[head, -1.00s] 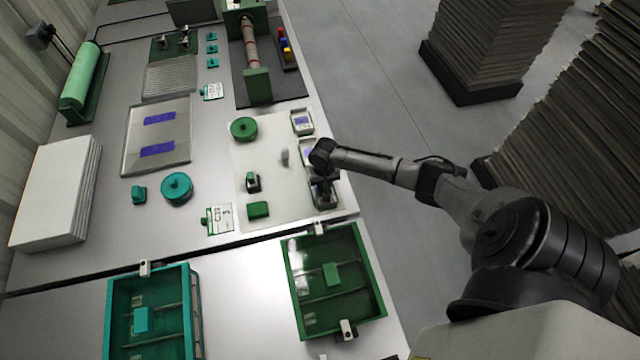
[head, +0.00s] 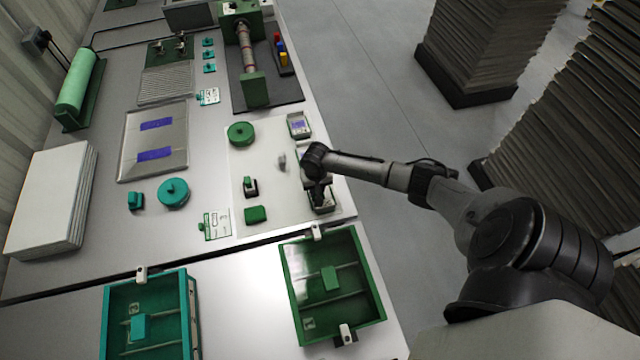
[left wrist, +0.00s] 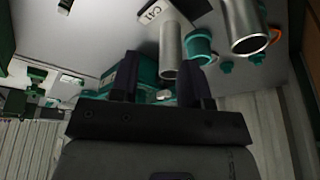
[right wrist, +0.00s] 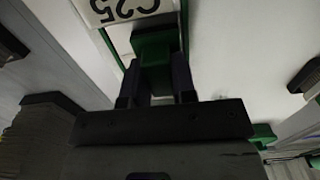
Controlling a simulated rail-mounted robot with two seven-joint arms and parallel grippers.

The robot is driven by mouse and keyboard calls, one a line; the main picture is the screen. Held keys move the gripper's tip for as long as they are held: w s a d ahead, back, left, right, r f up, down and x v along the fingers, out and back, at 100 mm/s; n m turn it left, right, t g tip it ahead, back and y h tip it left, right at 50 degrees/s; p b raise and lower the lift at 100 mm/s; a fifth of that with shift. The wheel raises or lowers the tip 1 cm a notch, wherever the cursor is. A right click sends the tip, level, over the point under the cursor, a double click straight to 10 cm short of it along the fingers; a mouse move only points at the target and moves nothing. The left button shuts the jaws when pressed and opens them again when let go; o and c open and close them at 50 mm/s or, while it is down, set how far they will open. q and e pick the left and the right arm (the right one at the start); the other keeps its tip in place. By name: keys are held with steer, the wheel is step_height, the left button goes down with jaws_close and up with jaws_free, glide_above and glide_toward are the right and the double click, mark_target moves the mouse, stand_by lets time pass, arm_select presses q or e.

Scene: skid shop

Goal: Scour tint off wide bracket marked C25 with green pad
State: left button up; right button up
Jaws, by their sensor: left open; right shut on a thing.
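A green block-like pad (right wrist: 155,55) is held between the fingers of my right gripper (right wrist: 155,82). Just past it in the right wrist view is an upside-down C25 label (right wrist: 122,10) on a pale part, whose full shape is cut off. In the head view, my right gripper (head: 318,185) is over the right edge of the pale mat (head: 270,160), covering the middle bracket place and part of a front bracket (head: 323,204). A back bracket (head: 299,125) shows a purple patch. In the left wrist view, my left gripper (left wrist: 157,82) is open; teal things lie beyond it.
Two trays, green (head: 373,290) and teal (head: 186,290), stand at the front. A green round tub (head: 241,133) and a green block (head: 255,214) are left of my right gripper. The left wrist view shows a C41 label (left wrist: 153,12) and metal tubes (left wrist: 170,50).

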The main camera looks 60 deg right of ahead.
steer(key=shift+w+a+r+p, duration=0.1)
steer(key=shift+w+a+p, duration=0.35)
steer(key=shift+w+a, duration=0.45)
step_height(320, 180, up, 3)
steer(key=p, duration=0.2)
steer(key=shift+s+p, duration=0.15)
steer(key=shift+p, duration=0.15)
step_height(320, 180, up, 5)
steer(key=p, duration=0.6)
